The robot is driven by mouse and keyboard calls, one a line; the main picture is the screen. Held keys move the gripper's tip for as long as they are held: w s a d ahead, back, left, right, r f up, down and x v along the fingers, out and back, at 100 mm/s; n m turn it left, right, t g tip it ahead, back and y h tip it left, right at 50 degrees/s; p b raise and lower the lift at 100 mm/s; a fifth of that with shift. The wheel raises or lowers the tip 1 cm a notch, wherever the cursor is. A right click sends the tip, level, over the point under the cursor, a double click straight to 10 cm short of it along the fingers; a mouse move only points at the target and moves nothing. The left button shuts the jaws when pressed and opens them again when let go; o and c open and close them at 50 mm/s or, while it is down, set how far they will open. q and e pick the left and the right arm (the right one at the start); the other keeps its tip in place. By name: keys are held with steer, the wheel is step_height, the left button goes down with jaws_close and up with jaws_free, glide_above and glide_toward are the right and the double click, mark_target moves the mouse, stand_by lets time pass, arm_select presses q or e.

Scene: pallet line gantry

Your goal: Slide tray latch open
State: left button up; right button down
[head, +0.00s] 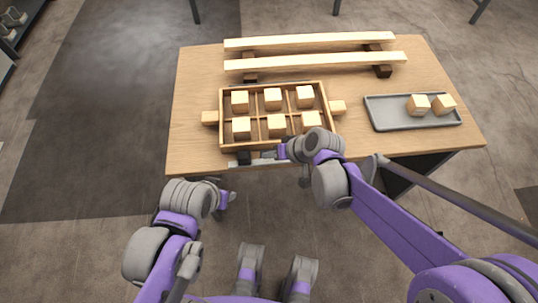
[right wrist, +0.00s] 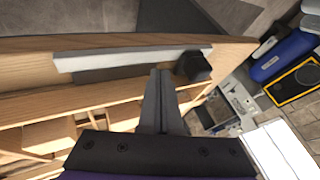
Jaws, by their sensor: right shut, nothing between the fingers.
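The wooden tray (head: 221,120) sits near the table's front edge, with a small wood block in each compartment. A grey latch bar (head: 264,161) with a black knob (head: 243,157) lies along its front side. In the right wrist view the pale bar (right wrist: 110,58) runs across and the black knob (right wrist: 193,66) is at its right end. My right gripper (head: 280,152) is at the bar, right of the knob. Its fingers (right wrist: 160,78) are shut and empty, beside the knob with a gap; contact with the bar is unclear. My left gripper (head: 226,201) hangs off the table's front, its jaws too small to judge.
Two long wood beams (head: 310,41) lie on dark supports at the back of the wooden table (head: 195,75). A grey tray (head: 385,120) with two wood blocks (head: 419,105) is at the right. The table's left side is clear.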

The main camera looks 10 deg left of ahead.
steer(key=p+v, duration=0.2)
steer(key=v, duration=0.8)
steer(key=s+d+r+m+t+h+p, duration=0.1)
steer(key=s+d+r+m+h+p, duration=0.1)
steer(key=d, duration=0.8)
steer(key=s+d+r+m+t+h+p, duration=0.1)
steer(key=s+d+r+m+h+p, duration=0.1)
steer(key=s+d+r+h+p, duration=0.3)
steer(key=s+d+r+p, duration=0.1)
steer(key=s+d+p, duration=0.2)
steer(key=s+d, duration=0.1)
steer(key=shift+d+r+m+t, duration=0.25)
steer(key=shift+d+m+t, duration=0.15)
steer(key=shift+d, duration=0.1)
